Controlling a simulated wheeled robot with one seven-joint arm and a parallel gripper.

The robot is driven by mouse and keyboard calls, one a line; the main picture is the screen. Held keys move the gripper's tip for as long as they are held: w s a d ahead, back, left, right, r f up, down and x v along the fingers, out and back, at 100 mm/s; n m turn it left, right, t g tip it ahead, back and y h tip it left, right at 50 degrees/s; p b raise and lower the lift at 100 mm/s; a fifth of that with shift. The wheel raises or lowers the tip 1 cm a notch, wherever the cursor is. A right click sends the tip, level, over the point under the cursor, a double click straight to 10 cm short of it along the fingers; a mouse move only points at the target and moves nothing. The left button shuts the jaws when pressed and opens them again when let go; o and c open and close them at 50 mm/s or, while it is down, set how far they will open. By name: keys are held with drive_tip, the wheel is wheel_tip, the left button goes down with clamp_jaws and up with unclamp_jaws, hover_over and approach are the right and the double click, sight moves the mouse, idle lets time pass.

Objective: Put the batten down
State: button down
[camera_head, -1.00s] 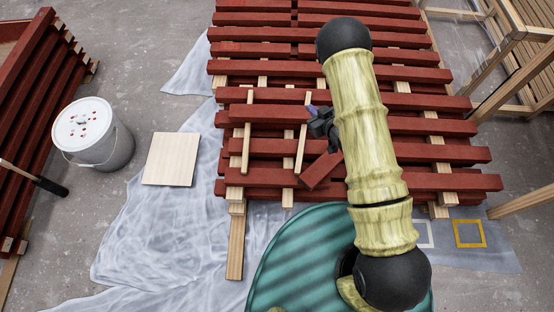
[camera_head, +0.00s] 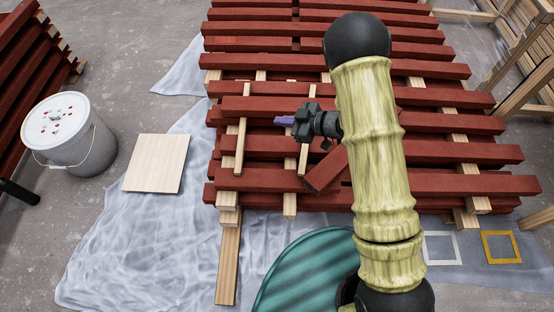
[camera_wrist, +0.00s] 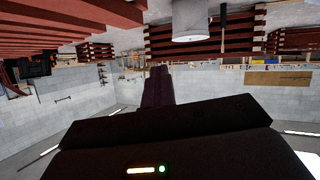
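Red-painted battens lie in a layered stack, and one of them (camera_head: 258,106) lies across pale wood strips at its near left part. A short red batten end (camera_head: 324,171) sits askew near the front, partly hidden behind my arm. My gripper (camera_head: 284,121) points left above the stack, its purple fingers just in front of the upper red batten. In the wrist view the purple fingers (camera_wrist: 157,86) look close together, with no batten visible between them. I cannot tell from the head view whether the fingers touch any batten.
A white lidded bucket (camera_head: 69,134) and a pale square board (camera_head: 156,163) are at left. A plastic sheet (camera_head: 130,240) covers the floor. White (camera_head: 441,248) and yellow (camera_head: 501,247) square outlines lie at the lower right. Wooden frames stand at right.

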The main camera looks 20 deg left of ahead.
drive_tip(key=shift+s+a+f+n+g+b, duration=0.25)
drive_tip(key=shift+f+n+g+b, duration=0.1)
drive_tip(key=shift+f+b, duration=0.15)
drive_tip(key=shift+s+a+f+n+g+b, duration=0.1)
drive_tip(key=shift+s+f+n+g+b, duration=0.15)
drive_tip(key=shift+f+g+b, duration=0.15)
drive_tip(key=shift+w, duration=0.1)
idle(0.4)
